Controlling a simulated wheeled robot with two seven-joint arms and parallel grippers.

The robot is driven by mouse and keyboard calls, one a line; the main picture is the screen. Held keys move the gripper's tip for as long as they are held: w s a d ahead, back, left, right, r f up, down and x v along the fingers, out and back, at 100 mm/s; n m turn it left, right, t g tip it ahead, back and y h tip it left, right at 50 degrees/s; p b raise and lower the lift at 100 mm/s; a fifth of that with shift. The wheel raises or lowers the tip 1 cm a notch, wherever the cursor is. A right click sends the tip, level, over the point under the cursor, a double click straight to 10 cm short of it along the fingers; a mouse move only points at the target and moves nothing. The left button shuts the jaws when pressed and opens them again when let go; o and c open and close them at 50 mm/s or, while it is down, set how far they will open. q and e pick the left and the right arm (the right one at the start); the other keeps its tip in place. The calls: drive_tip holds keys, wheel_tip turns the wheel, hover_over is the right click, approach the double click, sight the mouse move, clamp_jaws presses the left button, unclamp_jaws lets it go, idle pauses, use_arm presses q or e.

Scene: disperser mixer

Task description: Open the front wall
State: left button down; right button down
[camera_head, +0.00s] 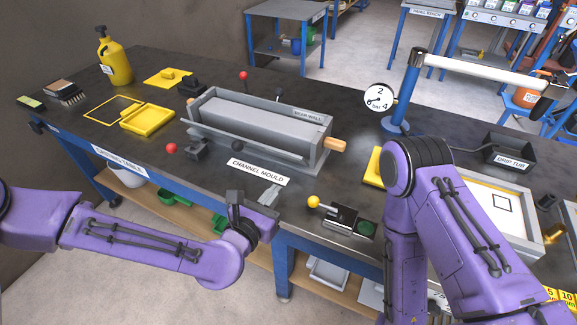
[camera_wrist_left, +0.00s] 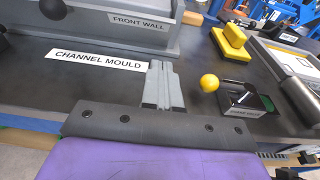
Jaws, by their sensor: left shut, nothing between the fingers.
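The channel mould (camera_head: 260,118) is a long grey trough on the dark bench, with a grey block filling its inside. Its front wall (camera_head: 275,150) runs along the near side; in the left wrist view the wall's label (camera_wrist_left: 138,22) reads FRONT WALL. A black ball knob (camera_head: 238,146) sits at the front wall, also at the top left of the left wrist view (camera_wrist_left: 52,8). My left gripper (camera_head: 270,193) is shut and empty, in front of the mould near its CHANNEL MOULD label (camera_head: 258,171). Its fingers (camera_wrist_left: 162,88) are together, apart from the wall. My right gripper is out of view.
Red ball knobs stand at the mould's left front (camera_head: 171,148) and back (camera_head: 243,76). A yellow-knobbed fixture (camera_head: 342,215) is right of my left gripper. A yellow tray (camera_head: 148,119) and yellow bottle (camera_head: 114,60) stand left. A blue post (camera_head: 405,90) with gauge stands right.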

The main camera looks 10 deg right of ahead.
use_arm(q)
drive_tip(key=p, duration=0.1)
approach(295, 158)
drive_tip(key=w+d+f, duration=0.2)
drive_tip(key=f, duration=0.1)
drive_tip(key=shift+w, duration=0.25)
drive_tip(key=shift+w+d+r+p, duration=0.3)
drive_tip(key=shift+w+r+p, duration=0.1)
drive_tip(key=shift+r, duration=0.1)
drive_tip(key=shift+w+d+r+p, duration=0.3)
drive_tip(key=shift+w+d+r, duration=0.05)
drive_tip(key=shift+w+r, duration=0.15)
drive_tip(key=shift+w+d, duration=0.1)
drive_tip(key=shift+w, duration=0.05)
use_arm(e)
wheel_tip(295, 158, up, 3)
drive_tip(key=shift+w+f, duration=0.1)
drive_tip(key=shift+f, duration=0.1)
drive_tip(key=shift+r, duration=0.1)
